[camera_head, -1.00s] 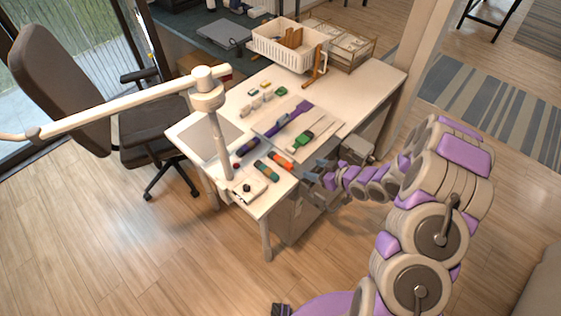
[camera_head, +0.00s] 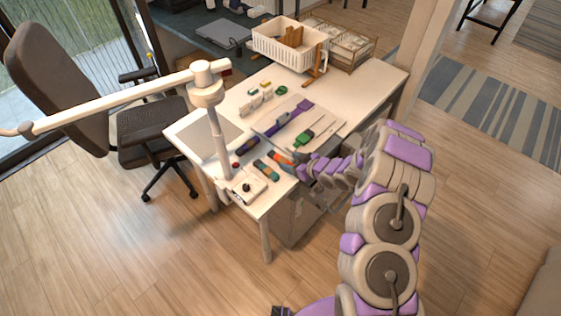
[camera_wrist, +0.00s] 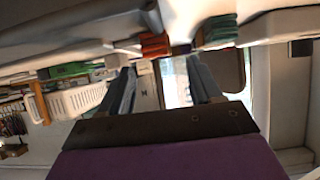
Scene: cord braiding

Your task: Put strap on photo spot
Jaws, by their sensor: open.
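Several short banded strap-like pieces lie on the desk's near end in the head view: an orange-red one (camera_head: 281,159), a teal and orange one (camera_head: 266,169) and a dark purple one (camera_head: 247,146). I cannot tell which is the named strap. A pale flat sheet (camera_head: 204,134) lies at the left end and may be the photo spot; nothing is seen on it. My gripper (camera_head: 299,168) is at the desk's front edge, right beside the orange-red piece. In the wrist view my gripper (camera_wrist: 162,80) is open and empty, with the orange-red piece (camera_wrist: 153,44) beyond the fingertips.
A purple long tool (camera_head: 289,118) and green tool (camera_head: 306,137) lie mid-desk. A white basket (camera_head: 290,45) stands behind. A small white box (camera_head: 249,187) sits at the near corner.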

